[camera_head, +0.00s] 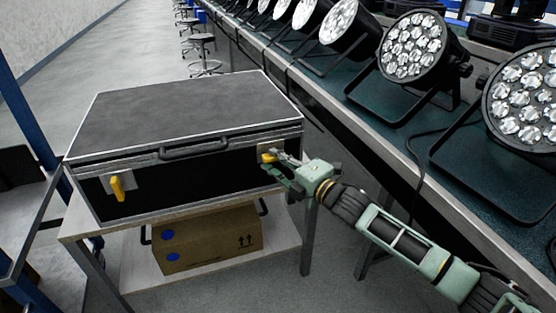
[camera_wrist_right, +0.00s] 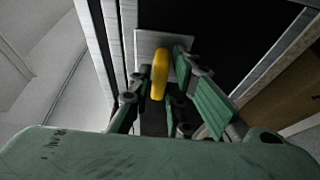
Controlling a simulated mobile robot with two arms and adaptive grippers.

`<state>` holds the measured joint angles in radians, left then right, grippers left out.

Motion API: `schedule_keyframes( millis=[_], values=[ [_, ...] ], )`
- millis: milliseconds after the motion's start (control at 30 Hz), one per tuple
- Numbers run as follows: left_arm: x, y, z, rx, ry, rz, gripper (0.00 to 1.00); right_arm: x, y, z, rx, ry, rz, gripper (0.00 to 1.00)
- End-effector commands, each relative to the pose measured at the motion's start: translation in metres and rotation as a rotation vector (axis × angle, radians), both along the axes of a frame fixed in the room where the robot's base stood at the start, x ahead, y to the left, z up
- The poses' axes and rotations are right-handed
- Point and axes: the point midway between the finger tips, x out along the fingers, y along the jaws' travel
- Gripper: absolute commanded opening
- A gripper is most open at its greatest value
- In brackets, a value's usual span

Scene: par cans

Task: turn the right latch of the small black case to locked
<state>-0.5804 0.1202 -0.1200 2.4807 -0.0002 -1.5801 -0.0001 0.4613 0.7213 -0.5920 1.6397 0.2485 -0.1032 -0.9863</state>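The small black case (camera_head: 185,115) lies closed on a small table, with a handle on its front. Its right latch (camera_head: 268,156) is a yellow lever on a pale plate, partly hidden by my right gripper (camera_head: 277,167). In the right wrist view the yellow lever (camera_wrist_right: 160,74) stands between the fingers of my right gripper (camera_wrist_right: 158,92). The fingers are apart, with the right fingertip close to the lever; I cannot tell whether it touches. The left latch (camera_head: 117,187) is yellow and hangs roughly downward. My left gripper is not in view.
A cardboard box (camera_head: 208,240) sits on the shelf below the small table (camera_head: 75,222). A long bench (camera_head: 480,185) with several par cans (camera_head: 413,47) runs along the right, near my right arm. A blue post (camera_head: 28,120) stands at the left. Open floor lies behind the case.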

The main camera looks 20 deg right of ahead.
Motion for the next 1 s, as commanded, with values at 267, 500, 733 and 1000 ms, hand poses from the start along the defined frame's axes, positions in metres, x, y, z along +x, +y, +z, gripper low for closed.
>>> schedule_keyframes(
  millis=[267,500,733,1000],
  values=[
    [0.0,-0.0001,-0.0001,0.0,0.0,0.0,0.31,-0.0002,0.0,-0.0002,0.0,0.0,0.0,0.0],
    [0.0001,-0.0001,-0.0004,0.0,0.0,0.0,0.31,-0.0003,0.0001,-0.001,0.012,0.002,0.0,0.0],
    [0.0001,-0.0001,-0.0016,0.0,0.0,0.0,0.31,-0.0004,0.0006,-0.0021,0.098,0.005,0.0,0.0],
    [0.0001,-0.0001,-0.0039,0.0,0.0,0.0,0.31,-0.0005,0.0013,-0.004,0.314,0.013,0.0,0.0]
  ],
)
